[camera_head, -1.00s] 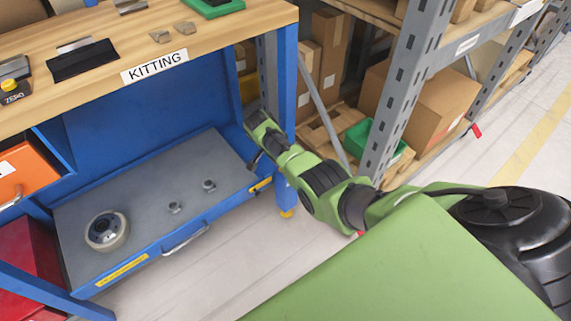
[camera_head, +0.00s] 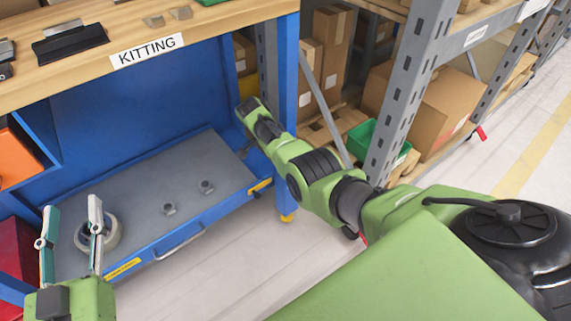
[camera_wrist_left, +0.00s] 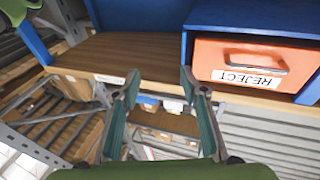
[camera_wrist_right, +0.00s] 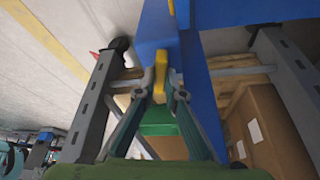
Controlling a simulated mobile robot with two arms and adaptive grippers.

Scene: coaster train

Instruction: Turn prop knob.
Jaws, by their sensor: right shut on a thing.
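A yellow piece (camera_wrist_right: 160,75), seemingly the prop knob, stands out from the blue bench post (camera_wrist_right: 160,38) in the right wrist view. My right gripper (camera_wrist_right: 160,93) is shut on it, one fingertip on each side. In the head view my right arm (camera_head: 300,170) reaches to the bench's right post, and the knob cannot be made out there. My left gripper (camera_head: 70,222) is open and empty at the lower left of the head view, in front of the drawer. In the left wrist view its two fingers (camera_wrist_left: 160,92) are well apart with nothing between them.
The blue workbench has a wooden KITTING top (camera_head: 210,38) and a pulled-out grey drawer (camera_head: 130,200) holding a round part (camera_head: 105,237) and two small metal pieces. An orange REJECT bin (camera_wrist_left: 255,67) is at its left. Shelving (camera_head: 405,85) with cartons stands close behind my right arm.

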